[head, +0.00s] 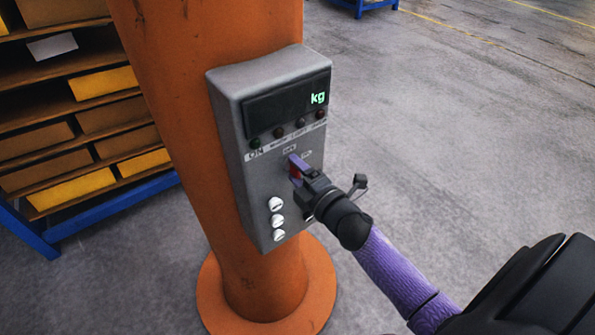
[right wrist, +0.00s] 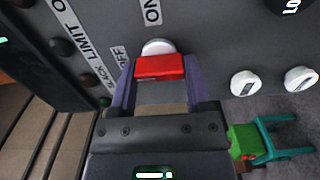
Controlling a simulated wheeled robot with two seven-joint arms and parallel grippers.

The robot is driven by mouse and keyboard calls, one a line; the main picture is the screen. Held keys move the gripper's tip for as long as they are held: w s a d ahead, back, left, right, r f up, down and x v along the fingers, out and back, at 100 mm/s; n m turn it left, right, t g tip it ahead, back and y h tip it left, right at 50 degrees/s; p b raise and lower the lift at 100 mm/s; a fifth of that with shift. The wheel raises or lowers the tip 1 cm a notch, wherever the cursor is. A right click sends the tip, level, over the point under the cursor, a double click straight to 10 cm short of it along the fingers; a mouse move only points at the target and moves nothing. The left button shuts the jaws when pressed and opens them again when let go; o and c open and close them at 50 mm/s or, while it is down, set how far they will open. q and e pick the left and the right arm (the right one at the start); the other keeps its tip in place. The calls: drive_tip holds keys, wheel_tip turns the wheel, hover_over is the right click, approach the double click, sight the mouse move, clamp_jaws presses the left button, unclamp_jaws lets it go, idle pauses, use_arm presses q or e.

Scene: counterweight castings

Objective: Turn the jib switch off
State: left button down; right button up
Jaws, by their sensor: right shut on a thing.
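The jib switch has a red handle (right wrist: 160,67) with a pale round base behind it, set in the face of the grey control box (head: 232,170). ON and OFF labels sit near it in the right wrist view; I cannot tell for sure which one the handle points to. My right gripper (head: 294,168) has its purple fingers on both sides of the red handle and is shut on it; the gripper also shows in the right wrist view (right wrist: 161,85). The fingers hide much of the switch in the head view. My left gripper is not in view.
The box is mounted on an orange column (head: 165,60) with a round base flange. Its display (head: 287,103) shows green "kg" above a row of small lamps. White buttons (head: 277,221) sit low on the box. A shelf rack (head: 80,130) stands left; floor at right is clear.

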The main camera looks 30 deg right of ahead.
idle(0.6)
drive_tip(key=o, duration=1.3)
drive_tip(key=s, duration=0.6)
drive_tip(key=s+b, duration=0.1)
drive_tip(key=s, duration=0.3)
drive_tip(key=shift+d, duration=0.4)
